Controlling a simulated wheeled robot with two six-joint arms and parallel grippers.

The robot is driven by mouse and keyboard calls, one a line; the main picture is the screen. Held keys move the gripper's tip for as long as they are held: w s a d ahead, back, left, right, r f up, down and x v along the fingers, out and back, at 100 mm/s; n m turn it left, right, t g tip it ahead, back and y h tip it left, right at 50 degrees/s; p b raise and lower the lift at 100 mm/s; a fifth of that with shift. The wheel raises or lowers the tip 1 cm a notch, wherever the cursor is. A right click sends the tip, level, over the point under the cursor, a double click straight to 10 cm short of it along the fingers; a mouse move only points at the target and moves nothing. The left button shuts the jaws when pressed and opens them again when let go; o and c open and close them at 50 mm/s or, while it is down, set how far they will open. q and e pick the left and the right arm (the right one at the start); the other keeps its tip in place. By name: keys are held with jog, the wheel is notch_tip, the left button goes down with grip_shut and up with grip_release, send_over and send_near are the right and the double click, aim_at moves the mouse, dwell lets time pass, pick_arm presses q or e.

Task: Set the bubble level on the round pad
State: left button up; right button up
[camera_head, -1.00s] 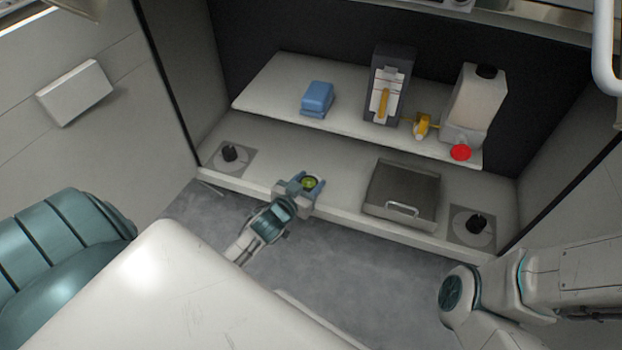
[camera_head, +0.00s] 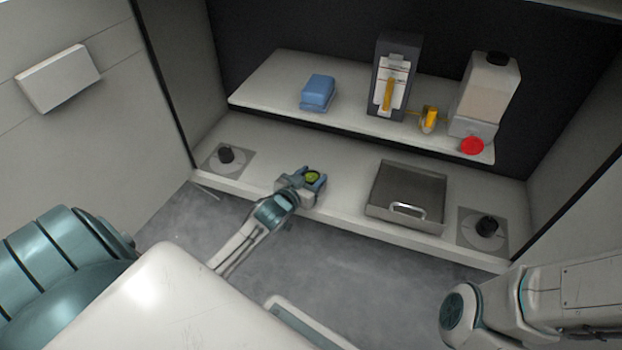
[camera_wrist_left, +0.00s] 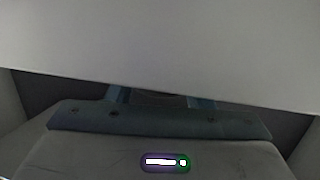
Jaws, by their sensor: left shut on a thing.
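The bubble level is a small round yellow-green piece (camera_head: 312,176) in the head view. My left gripper (camera_head: 315,180) is shut on it, over the front part of the lower counter, left of the metal tray. In the left wrist view the blue fingers (camera_wrist_left: 160,98) show below a broad pale surface, and the level is hardly visible. Each carries a black knob-like piece. I cannot tell which, if either, is the round pad. My right gripper is out of view.
The metal tray (camera_head: 378,212) stands on the counter (camera_head: 270,150). The raised shelf (camera_head: 268,92) behind holds a blue block (camera_head: 318,90), a dark dispenser (camera_head: 411,62), a yellow item (camera_head: 428,118), a white jug (camera_head: 486,88) and a red round piece (camera_head: 472,146).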

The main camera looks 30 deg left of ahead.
pick_arm(q)
jog(key=shift+f, duration=0.65)
jog(key=o, duration=1)
jog(key=shift+c, duration=0.2)
jog(key=shift+r, duration=0.55)
jog(key=s+p, duration=0.1)
jog(key=s, duration=0.1)
jog(key=s+r+p, duration=0.1)
jog(key=s, duration=0.1)
jog(key=s+p, duration=0.1)
jog(key=s, duration=0.1)
jog(key=shift+s+d+r, duration=0.1)
jog(key=shift+d+r, duration=0.05)
jog(key=shift+r, duration=0.25)
jog(key=shift+s+d+r, duration=0.1)
jog(key=shift+s+r, duration=0.1)
jog(key=shift+s, duration=1.2)
jog(key=shift+s+r, duration=0.2)
jog(key=shift+s, duration=1.2)
